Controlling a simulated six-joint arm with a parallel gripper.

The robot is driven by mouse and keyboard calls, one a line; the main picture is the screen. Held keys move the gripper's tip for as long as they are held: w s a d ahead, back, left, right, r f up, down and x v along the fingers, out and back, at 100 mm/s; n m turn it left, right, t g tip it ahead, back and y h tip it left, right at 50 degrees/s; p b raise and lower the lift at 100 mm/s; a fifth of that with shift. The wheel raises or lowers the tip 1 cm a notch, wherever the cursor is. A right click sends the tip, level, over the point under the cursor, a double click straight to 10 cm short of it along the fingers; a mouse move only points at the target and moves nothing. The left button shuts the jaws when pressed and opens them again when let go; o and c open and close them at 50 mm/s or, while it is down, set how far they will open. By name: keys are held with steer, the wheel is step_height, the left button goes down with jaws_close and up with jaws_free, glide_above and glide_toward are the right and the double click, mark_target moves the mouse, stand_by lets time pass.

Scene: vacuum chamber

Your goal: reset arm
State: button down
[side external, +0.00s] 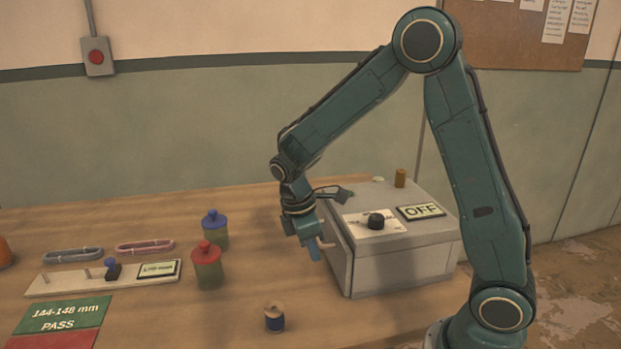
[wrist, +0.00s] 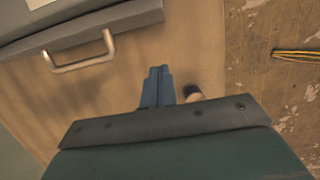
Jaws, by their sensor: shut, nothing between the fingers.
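My gripper (side external: 312,250) hangs from my bent arm above the wooden table, just in front of the grey chamber box (side external: 405,262). Its blue fingers are together with nothing between them; the wrist view also shows the fingers (wrist: 157,88) closed. The chamber's door handle (side external: 326,243) is right beside the fingers in the side view. In the wrist view the handle (wrist: 82,62) lies to the left of the fingers, apart from them. The door looks shut in the side view. An OFF sign (side external: 421,210) and a black knob (side external: 376,221) are on the chamber's top.
A blue-wound spool (side external: 275,320) stands on the table near the gripper. A red-lidded jar (side external: 207,266) and a blue-lidded jar (side external: 215,230) stand to the left. Further left are a gauge board (side external: 75,284), two oval rings and a green PASS panel (side external: 62,315).

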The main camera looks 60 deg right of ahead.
steer(key=shift+v, duration=1.95)
steer(key=shift+r, duration=0.1)
steer(key=s+a+r+m+t+y, duration=0.1)
steer(key=s+r+m+t, duration=0.2)
steer(key=s+r, duration=0.3)
steer(key=s+a+r+m+t+y, duration=0.1)
steer(key=s+r+m+t, duration=0.3)
steer(key=s, duration=0.8)
steer(key=shift+a+r+m+t, duration=0.3)
steer(key=shift+a+r+m, duration=0.6)
steer(key=shift+r, duration=0.45)
steer(key=shift+w+d, duration=0.1)
steer(key=shift+d, duration=0.05)
